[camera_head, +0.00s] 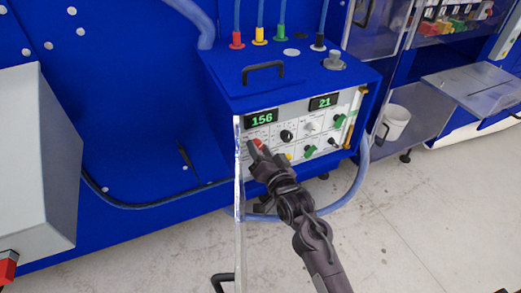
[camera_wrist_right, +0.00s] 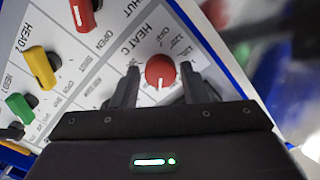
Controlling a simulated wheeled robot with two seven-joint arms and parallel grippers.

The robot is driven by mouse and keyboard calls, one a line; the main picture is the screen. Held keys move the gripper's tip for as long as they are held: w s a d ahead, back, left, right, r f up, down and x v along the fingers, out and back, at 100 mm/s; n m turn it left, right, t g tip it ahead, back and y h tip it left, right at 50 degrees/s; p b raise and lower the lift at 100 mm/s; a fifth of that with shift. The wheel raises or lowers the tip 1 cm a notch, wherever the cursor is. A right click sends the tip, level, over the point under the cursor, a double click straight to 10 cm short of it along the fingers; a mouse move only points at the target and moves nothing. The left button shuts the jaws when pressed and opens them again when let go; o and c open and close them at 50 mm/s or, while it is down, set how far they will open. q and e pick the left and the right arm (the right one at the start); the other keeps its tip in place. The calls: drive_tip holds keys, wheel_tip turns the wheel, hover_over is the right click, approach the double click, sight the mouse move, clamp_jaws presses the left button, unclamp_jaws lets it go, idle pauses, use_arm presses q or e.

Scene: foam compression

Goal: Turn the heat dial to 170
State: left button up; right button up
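The heat dial is a round red knob (camera_wrist_right: 160,72) on the white control panel, under the lettering "HEAT C". In the head view the red dial (camera_head: 257,143) is partly covered by my right gripper (camera_head: 254,150). The left display (camera_head: 262,119) above it reads 156 in green. In the right wrist view my right gripper (camera_wrist_right: 159,76) is open, with one dark finger on each side of the dial and a visible gap to each. I cannot tell how deep the fingertips reach around it. My left gripper is not in view.
A second display (camera_head: 323,102) reads 21. Other black, white and green knobs (camera_head: 310,151) sit close by on the panel. A yellow lever (camera_wrist_right: 41,68) and a green one (camera_wrist_right: 20,107) show nearby. A clear upright panel edge (camera_head: 239,190) stands left of my right arm.

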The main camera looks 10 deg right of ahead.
drive_tip(key=shift+o, duration=1)
drive_tip(key=s+d+b, duration=0.1)
drive_tip(key=s+b, duration=0.1)
drive_tip(key=s, duration=0.5)
drive_tip(key=shift+s+d, duration=0.2)
drive_tip(key=shift+s, duration=0.1)
